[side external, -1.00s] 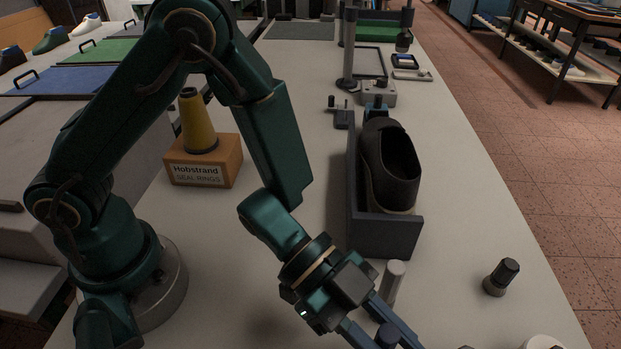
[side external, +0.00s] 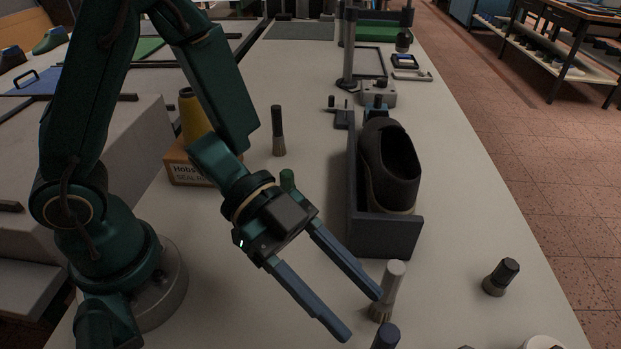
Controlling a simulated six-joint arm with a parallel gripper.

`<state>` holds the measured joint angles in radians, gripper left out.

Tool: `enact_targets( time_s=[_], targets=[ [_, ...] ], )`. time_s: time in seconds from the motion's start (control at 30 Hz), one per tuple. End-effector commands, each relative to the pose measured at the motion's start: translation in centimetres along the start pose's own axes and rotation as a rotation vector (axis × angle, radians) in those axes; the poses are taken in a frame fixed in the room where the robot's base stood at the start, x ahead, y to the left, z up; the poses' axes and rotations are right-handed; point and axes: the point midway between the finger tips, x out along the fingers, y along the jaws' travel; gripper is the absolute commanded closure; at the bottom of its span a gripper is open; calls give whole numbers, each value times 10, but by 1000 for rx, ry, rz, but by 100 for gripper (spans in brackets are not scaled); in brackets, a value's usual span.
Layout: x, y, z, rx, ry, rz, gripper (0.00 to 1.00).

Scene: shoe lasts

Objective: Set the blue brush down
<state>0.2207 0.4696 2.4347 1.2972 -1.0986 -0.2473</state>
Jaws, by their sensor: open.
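The blue brush (side external: 386,336) shows only as a dark blue handle top at the bottom edge. The rest of it is below the picture, so I cannot see its base. My gripper (side external: 361,315) is open and empty, its two long blue-grey fingers pointing down and right. The fingertips are up and left of the blue brush, apart from it in the picture. A white-handled brush (side external: 391,282) stands upright just right of the upper fingertip; whether they touch I cannot tell.
A dark shoe (side external: 390,170) sits in a grey holder (side external: 385,237). Brushes with black (side external: 277,120), green (side external: 287,178) and dark grey (side external: 502,275) handles stand around. A yellow cone (side external: 190,112) is on a labelled wooden block (side external: 185,171). Bare table lies left of the holder.

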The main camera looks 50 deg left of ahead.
Motion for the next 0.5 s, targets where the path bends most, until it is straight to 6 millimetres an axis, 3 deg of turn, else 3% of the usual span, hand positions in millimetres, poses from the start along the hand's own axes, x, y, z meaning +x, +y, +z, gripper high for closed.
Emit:
enact_targets(
  time_s=[0.1, 0.33, 0.43, 0.5],
  targets=[
    [-16, -2, -1, 1, 3, -5, 44],
    [-29, -3, 0, 3, -6, -14, 44],
    [-33, -21, 3, 26, -51, -101, 44],
    [-40, -46, 6, 50, -113, -225, 44]
  ],
)
